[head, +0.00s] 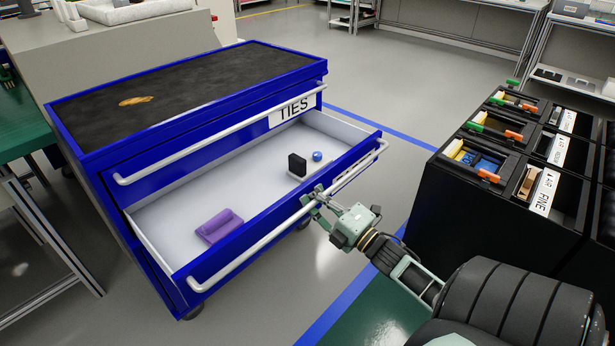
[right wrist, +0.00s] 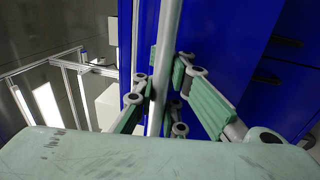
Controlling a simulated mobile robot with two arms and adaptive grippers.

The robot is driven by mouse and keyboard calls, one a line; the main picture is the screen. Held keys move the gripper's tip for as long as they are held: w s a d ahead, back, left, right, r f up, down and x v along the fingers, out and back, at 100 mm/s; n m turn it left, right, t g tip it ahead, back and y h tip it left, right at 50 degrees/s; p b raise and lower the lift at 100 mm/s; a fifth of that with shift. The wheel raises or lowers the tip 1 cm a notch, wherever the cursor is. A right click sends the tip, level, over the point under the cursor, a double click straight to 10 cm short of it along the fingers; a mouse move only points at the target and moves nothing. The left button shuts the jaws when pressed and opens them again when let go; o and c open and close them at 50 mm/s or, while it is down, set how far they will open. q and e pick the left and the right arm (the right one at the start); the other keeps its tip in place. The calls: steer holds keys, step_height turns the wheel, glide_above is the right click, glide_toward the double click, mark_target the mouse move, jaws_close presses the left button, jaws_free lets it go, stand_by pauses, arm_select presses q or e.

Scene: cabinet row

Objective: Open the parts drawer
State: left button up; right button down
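A blue cabinet (head: 150,140) stands at left with a drawer pulled well out below a closed one labelled TIES (head: 291,110). The label on the open drawer (head: 165,222) is seen too steeply to read. Inside lie a purple object (head: 219,226), a black object (head: 297,165) and a small blue ball (head: 317,156). My right gripper (head: 313,197) is at the open drawer's long handle (head: 240,255). In the right wrist view its fingers (right wrist: 165,75) close in on both sides of the handle bar (right wrist: 167,40). My left gripper is not in view.
A black bin unit (head: 480,215) with several compartments stands at right. A green-topped bench (head: 22,130) is at the far left. The grey floor (head: 400,120) between cabinet and bins is clear, crossed by blue lines.

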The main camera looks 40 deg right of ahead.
steer(key=shift+s+a+f, duration=0.1)
steer(key=shift+s+f, duration=0.25)
steer(key=shift+f, duration=0.15)
steer(key=c, duration=2.1)
jaws_free()
steer(key=shift+w, duration=0.1)
steer(key=shift+r, duration=0.15)
steer(key=v, duration=1.2)
